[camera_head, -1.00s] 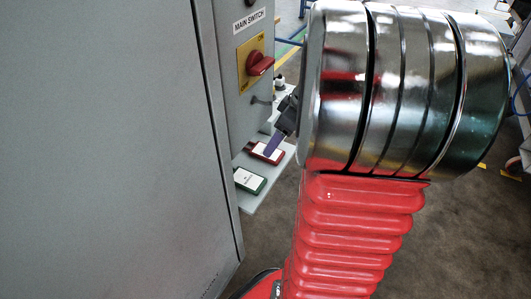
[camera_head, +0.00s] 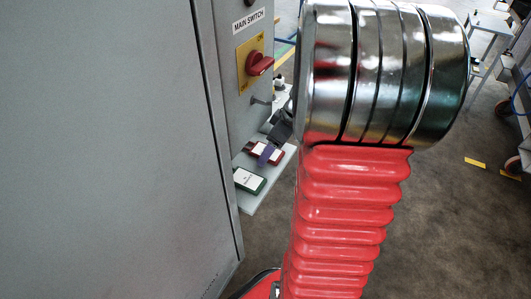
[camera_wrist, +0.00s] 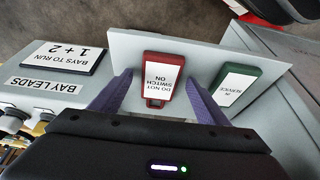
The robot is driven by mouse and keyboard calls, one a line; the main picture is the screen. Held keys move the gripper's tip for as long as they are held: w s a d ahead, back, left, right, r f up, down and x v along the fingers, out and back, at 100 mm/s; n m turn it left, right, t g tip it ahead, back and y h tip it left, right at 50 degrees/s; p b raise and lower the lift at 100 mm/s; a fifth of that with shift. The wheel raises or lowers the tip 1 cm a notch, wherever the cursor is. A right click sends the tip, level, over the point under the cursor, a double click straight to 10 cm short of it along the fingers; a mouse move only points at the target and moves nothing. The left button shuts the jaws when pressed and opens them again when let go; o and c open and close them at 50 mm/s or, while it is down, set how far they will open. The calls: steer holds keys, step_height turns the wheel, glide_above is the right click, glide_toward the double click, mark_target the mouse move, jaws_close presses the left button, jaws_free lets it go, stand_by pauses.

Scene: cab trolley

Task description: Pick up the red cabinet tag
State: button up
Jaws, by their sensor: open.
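The red cabinet tag (camera_wrist: 161,77), with a white label reading "DO NOT SWITCH ON", lies flat on a grey shelf (camera_wrist: 205,48). In the wrist view it sits between the two purple fingers of my gripper (camera_wrist: 157,95), which are open on either side and apart from it. In the head view the red tag (camera_head: 265,153) is partly covered by a purple finger of my gripper (camera_head: 266,155). The far finger and the gap are hidden there.
A green tag (camera_wrist: 235,85) lies on the shelf beside the red one. A sign reading "BAYS TO RUN" (camera_wrist: 63,57) and a "BAY LEADS" label are on the other side. The grey cabinet with a red main switch (camera_head: 259,64) rises beside the shelf.

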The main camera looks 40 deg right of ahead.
steer(key=c, duration=1.2)
steer(key=shift+s+d+r, duration=0.1)
steer(key=shift+s+r, duration=0.15)
steer(key=shift+r, duration=0.3)
step_height(320, 180, up, 6)
steer(key=shift+r, duration=0.15)
steer(key=s+d, duration=0.2)
steer(key=s, duration=0.4)
steer(key=s+d, duration=0.2)
steer(key=s, duration=0.4)
steer(key=s+d, duration=0.2)
steer(key=s, duration=0.4)
steer(key=shift+s+d+f, duration=0.2)
steer(key=shift+s+d, duration=0.05)
